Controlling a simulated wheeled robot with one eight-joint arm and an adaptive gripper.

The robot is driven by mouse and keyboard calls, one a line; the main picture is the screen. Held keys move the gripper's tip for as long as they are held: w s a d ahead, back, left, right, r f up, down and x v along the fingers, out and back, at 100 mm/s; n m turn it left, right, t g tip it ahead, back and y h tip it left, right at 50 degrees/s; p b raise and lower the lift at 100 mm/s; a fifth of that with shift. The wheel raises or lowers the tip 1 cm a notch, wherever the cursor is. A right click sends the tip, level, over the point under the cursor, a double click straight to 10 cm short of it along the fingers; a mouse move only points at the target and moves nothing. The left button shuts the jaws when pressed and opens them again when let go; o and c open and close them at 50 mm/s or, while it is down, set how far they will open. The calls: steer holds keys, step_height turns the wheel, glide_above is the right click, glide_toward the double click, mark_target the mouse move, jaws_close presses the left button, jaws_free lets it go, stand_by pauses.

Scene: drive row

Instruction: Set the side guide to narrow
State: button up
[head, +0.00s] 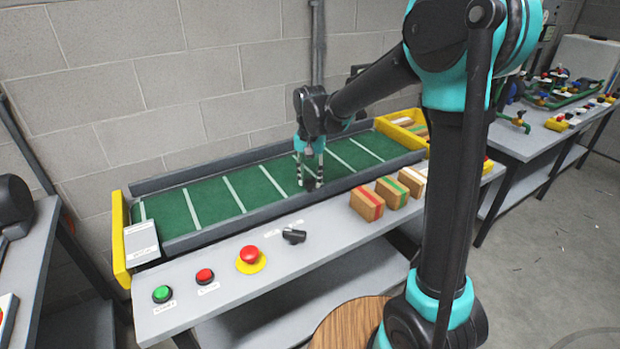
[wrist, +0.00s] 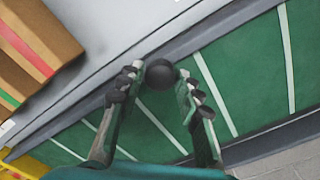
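My gripper (head: 311,176) points down over the front edge of the green conveyor belt (head: 205,203). A round black knob (wrist: 160,73) shows between and just beyond my fingertips in the wrist view. The fingers (wrist: 157,88) are apart, one on each side of the knob; I cannot tell whether either touches it. In the head view the knob is mostly hidden by the fingers. A grey side rail (head: 220,228) runs along the belt's front edge, and another (head: 215,169) along its back. I cannot read any narrow or wide marking.
Three striped boxes (head: 366,203) stand on the front ledge to the right. A green button (head: 162,293), red button (head: 205,275), emergency stop (head: 249,254) and black switch (head: 294,236) sit to the left. A yellow tray (head: 408,117) is at the belt's far end.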

jaws_close()
steer(key=w+a, duration=0.6)
steer(key=w, duration=0.2)
steer(key=shift+w, duration=0.4)
steer(key=o, duration=0.5)
jaws_free()
step_height(320, 180, up, 12)
